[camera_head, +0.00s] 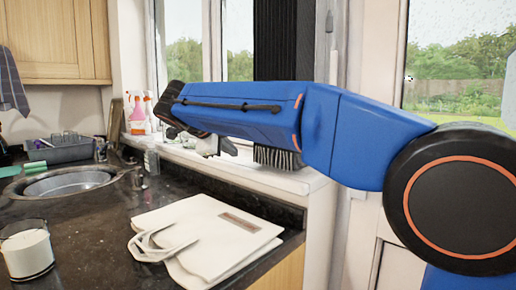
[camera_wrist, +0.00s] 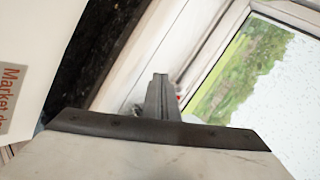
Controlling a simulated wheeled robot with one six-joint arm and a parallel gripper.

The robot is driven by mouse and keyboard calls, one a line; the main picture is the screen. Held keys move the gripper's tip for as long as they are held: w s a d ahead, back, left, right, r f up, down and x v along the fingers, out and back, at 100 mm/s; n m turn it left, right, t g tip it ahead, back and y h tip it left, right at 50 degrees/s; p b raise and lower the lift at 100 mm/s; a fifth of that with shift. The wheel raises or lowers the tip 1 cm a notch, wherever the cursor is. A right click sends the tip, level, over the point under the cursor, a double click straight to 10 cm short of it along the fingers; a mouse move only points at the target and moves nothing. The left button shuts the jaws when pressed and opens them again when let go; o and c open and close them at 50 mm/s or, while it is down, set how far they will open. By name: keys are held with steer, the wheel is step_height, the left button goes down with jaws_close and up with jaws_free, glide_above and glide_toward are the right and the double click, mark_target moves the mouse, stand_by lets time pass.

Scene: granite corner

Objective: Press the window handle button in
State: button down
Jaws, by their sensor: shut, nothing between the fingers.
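My blue arm reaches across the head view from the right towards the window. My gripper (camera_head: 222,146) is low in front of the window, just above the white sill, partly hidden by my arm. In the wrist view its grey fingers (camera_wrist: 161,97) are shut together with nothing between them. They point towards the window frame (camera_wrist: 213,52). A small red spot (camera_wrist: 179,97) shows right beside the fingers; I cannot tell what it is. A slim grey fitting (camera_head: 328,22), perhaps a window handle, is on the frame above my arm. No handle button can be clearly made out.
A white bag (camera_head: 205,228) lies on the dark granite counter (camera_head: 95,225). A glass of white liquid (camera_head: 27,252) stands at the front left. A round sink (camera_head: 70,182) and spray bottles (camera_head: 138,115) are farther back. A dark brush-like thing (camera_head: 278,158) is on the sill under my arm.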

steer(key=shift+d, duration=0.1)
steer(key=shift+w+d, duration=3.05)
steer(key=shift+w, duration=0.1)
steer(key=shift+w+d, duration=0.65)
steer(key=shift+d, duration=0.15)
stand_by(1.5)
steer(key=shift+s+a, duration=0.7)
steer(key=shift+s, duration=0.05)
steer(key=shift+s+a, duration=1.8)
